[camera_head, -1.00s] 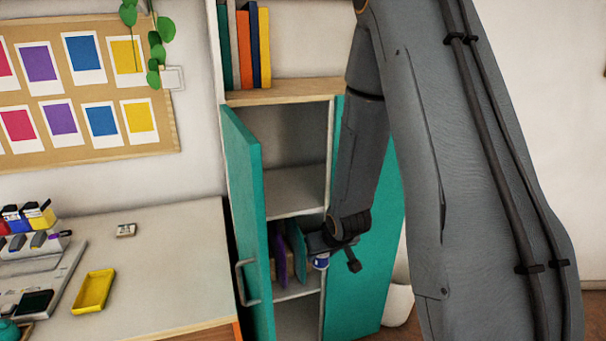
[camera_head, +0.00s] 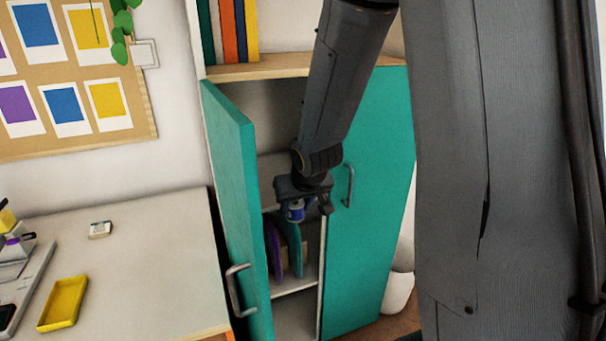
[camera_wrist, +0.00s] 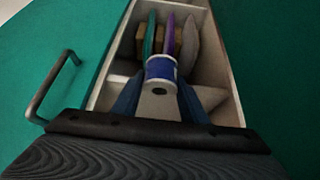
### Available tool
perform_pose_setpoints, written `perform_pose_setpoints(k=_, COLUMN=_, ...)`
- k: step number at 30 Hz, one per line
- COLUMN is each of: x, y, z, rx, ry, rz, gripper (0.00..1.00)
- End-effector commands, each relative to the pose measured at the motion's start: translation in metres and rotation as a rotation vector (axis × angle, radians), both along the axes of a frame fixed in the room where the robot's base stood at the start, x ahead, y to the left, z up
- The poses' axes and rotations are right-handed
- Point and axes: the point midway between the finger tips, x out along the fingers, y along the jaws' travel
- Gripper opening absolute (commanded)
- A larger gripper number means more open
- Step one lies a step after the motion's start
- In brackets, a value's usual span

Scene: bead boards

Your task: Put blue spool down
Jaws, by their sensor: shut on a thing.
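The blue spool (camera_head: 296,211) has white ends and a blue band. My gripper (camera_head: 305,200) is shut on it and holds it in front of the open cabinet, between the two doors. In the wrist view the spool (camera_wrist: 161,70) sits between the fingers of my gripper (camera_wrist: 160,92). Behind it in that view are the purple board and green board on a shelf. Part of the spool is hidden by my gripper in the head view.
A purple board (camera_head: 273,248) and a teal board (camera_head: 291,243) stand on a shelf. A desk (camera_head: 150,255) with a yellow tray (camera_head: 63,303) is at left.

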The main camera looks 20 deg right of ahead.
Motion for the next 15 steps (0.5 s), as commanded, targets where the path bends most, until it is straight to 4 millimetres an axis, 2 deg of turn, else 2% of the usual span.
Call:
perform_pose_setpoints(k=7, x=-0.011, y=0.022, z=0.039, rx=0.002, ry=-0.008, rz=-0.014, gripper=0.16)
perform_pose_setpoints(k=15, x=-0.023, y=0.032, z=0.059, rx=0.006, ry=-0.005, rz=-0.029, gripper=0.16)
